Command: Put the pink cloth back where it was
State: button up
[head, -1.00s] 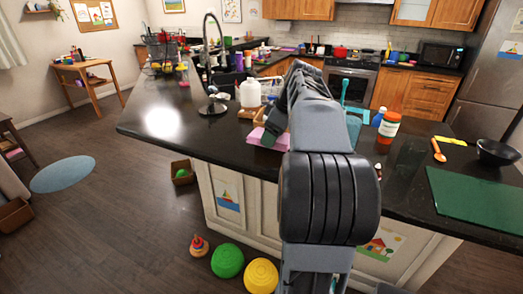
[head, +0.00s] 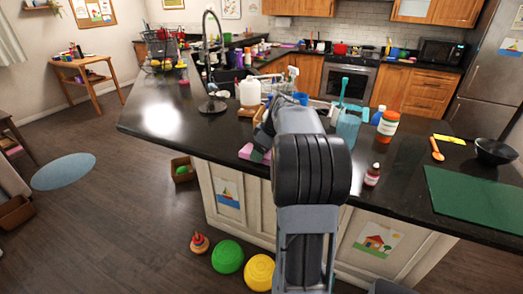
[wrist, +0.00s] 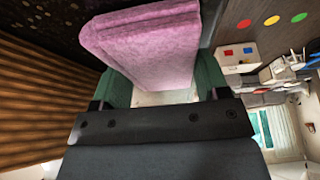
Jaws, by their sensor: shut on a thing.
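The pink cloth (wrist: 145,45) fills the upper middle of the wrist view as a thick folded pad. My gripper (wrist: 163,82) is shut on it, with a green finger at each side of the cloth. In the head view the pink cloth (head: 247,152) shows as a small patch at the near edge of the dark counter, left of my arm. My gripper (head: 262,143) is beside it there, partly hidden by my own arm. I cannot tell whether the cloth touches the counter.
A tap (head: 212,103) stands left of a white jug (head: 250,92).

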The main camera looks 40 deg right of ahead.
jog(key=shift+f, duration=0.2)
jog(key=o, duration=1)
jog(key=shift+c, duration=0.2)
jog(key=v, duration=1.2)
jog(key=s+a+f+m+h, duration=0.1)
jog(key=s+a+f+m, duration=0.1)
jog(key=a, duration=0.6)
jog(key=s+a+f+m, duration=0.1)
jog(key=s+a+f, duration=0.15)
jog(key=a, duration=0.65)
jog(key=s+a+f+m+h, duration=0.1)
jog(key=s+a+f+m, duration=0.1)
jog(key=s+a+f, duration=0.6)
jog(key=shift+s+a+f+m, duration=0.35)
jog(key=shift+s+f, duration=0.15)
jog(key=shift+f, duration=0.35)
